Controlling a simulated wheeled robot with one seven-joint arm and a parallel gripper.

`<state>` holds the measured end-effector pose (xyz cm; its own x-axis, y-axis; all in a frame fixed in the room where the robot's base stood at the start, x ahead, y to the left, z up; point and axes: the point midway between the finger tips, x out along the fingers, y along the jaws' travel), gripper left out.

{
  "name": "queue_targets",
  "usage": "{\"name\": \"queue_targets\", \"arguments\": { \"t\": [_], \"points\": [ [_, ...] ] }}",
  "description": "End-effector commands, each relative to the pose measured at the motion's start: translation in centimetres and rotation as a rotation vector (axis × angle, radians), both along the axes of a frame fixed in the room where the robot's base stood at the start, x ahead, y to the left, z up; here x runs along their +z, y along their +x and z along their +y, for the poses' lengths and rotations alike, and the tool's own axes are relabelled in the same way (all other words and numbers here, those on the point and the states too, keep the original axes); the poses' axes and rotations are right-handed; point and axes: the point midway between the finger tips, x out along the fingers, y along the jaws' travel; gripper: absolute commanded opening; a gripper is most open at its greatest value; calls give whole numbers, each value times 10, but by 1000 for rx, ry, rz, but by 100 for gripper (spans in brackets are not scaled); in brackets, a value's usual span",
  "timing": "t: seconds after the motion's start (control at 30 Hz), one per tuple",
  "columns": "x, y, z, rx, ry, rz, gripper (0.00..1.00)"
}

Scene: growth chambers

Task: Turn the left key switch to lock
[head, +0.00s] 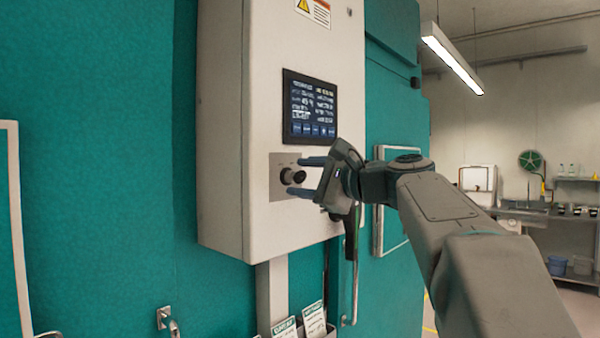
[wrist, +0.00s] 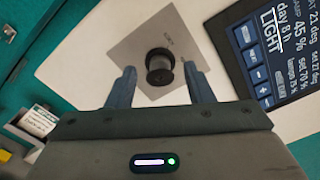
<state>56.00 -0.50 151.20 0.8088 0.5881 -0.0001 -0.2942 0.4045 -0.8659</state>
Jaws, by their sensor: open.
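The key switch (head: 292,176) is a black round knob on a grey square plate (head: 280,190), set in a pale control box (head: 222,130). My gripper (head: 306,176) is open in front of it, with one finger above and one below the knob in the head view. In the wrist view the key switch (wrist: 159,66) stands between the two blue fingers of my gripper (wrist: 160,88), slightly beyond their tips, with space on both sides. The fingers do not appear to touch it. Small lettering on the plate is too blurred to read fully. Only one key switch is in view.
A dark display screen (head: 310,108) sits on the box just above the switch plate. Teal chamber walls (head: 100,170) stand behind and around the box. Label cards (head: 313,318) and a metal latch (head: 164,318) are below. A vertical door handle (head: 352,270) is beneath my wrist.

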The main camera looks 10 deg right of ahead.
Motion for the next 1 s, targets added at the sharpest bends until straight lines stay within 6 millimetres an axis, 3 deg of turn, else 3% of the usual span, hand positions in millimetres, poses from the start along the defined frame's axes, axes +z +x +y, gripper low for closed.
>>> {"name": "queue_targets", "arguments": {
  "t": [0.37,0.4,0.57,1.0],
  "points": [
    [0,7,5,-1,0,0,47],
    [0,7,5,-1,0,0,44],
    [0,7,4,-1,0,0,3],
    [-3,6,5,0,-61,-44,3]
  ]
}}
